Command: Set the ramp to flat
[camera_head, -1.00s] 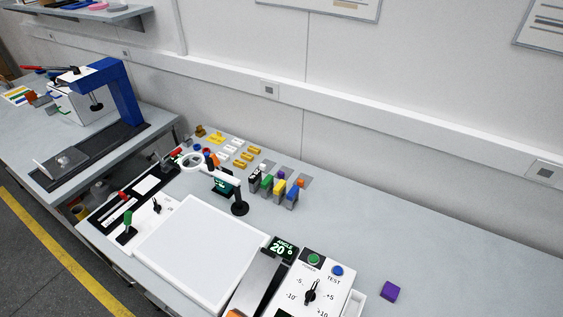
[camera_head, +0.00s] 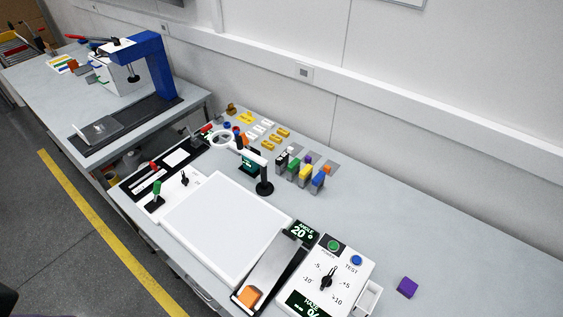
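The ramp (camera_head: 274,266) is a grey tilted channel on the bench, to the right of the white light panel. An orange block (camera_head: 249,295) sits at its near end. The angle display (camera_head: 301,232) at the ramp's far end reads 20 degrees in green. A white control box (camera_head: 341,267) stands to the right of the ramp, with a black dial (camera_head: 327,280) marked from -10 to +10, a green button (camera_head: 333,245) and a blue TEST button (camera_head: 356,260). Neither of my grippers shows in this view.
A large white panel (camera_head: 226,227) lies left of the ramp. A purple cube (camera_head: 407,287) lies right of the control box. The bench's right side is clear.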

